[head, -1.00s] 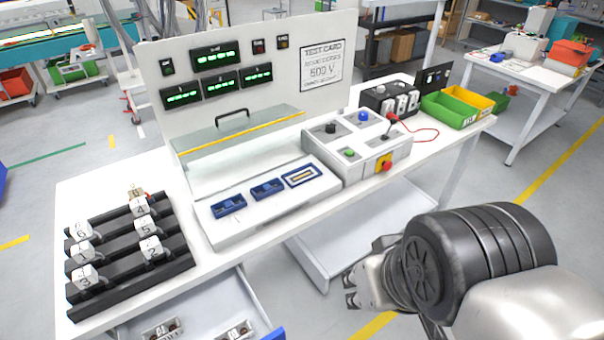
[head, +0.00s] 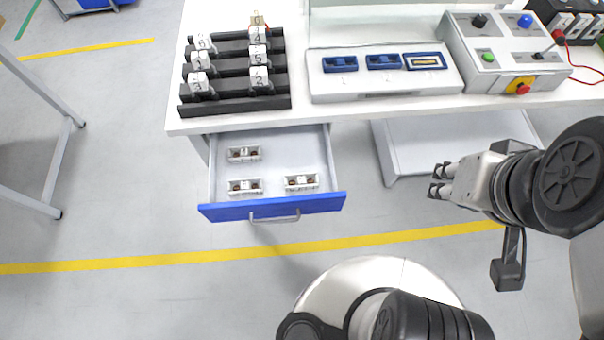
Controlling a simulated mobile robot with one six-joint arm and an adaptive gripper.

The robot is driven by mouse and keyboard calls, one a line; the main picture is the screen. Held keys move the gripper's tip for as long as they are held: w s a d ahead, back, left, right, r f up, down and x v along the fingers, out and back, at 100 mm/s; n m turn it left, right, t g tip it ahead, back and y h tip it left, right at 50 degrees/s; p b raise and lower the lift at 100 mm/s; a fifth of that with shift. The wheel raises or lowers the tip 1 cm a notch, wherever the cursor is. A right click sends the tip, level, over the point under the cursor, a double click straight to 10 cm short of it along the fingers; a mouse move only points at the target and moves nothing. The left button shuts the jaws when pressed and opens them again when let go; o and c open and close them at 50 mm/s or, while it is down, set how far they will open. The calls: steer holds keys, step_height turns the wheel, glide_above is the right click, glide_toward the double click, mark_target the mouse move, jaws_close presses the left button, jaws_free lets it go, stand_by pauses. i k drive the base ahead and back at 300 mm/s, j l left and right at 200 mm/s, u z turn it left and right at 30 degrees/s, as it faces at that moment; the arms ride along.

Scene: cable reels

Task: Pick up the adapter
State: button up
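Three small pale blocks with dark round contacts lie in the open drawer: one at the back left (head: 244,154), one at the front left (head: 245,187) and one at the front right (head: 301,182). They look like adapters, but their labels are too small to read. My gripper (head: 437,181) is to the right of the drawer, over the floor in the picture. Its two fingers are apart with nothing between them.
The drawer (head: 272,209) is pulled out under the white bench. A black rack (head: 236,104) on the bench holds several white numbered pieces. A white panel (head: 385,100) with blue sockets and a control box (head: 512,70) stand to its right. Floor in front is clear.

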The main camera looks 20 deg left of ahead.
mark_target(305, 180)
steer(key=u, duration=1.2)
steer(key=i+l+u, duration=0.2)
steer(key=i+l, duration=0.05)
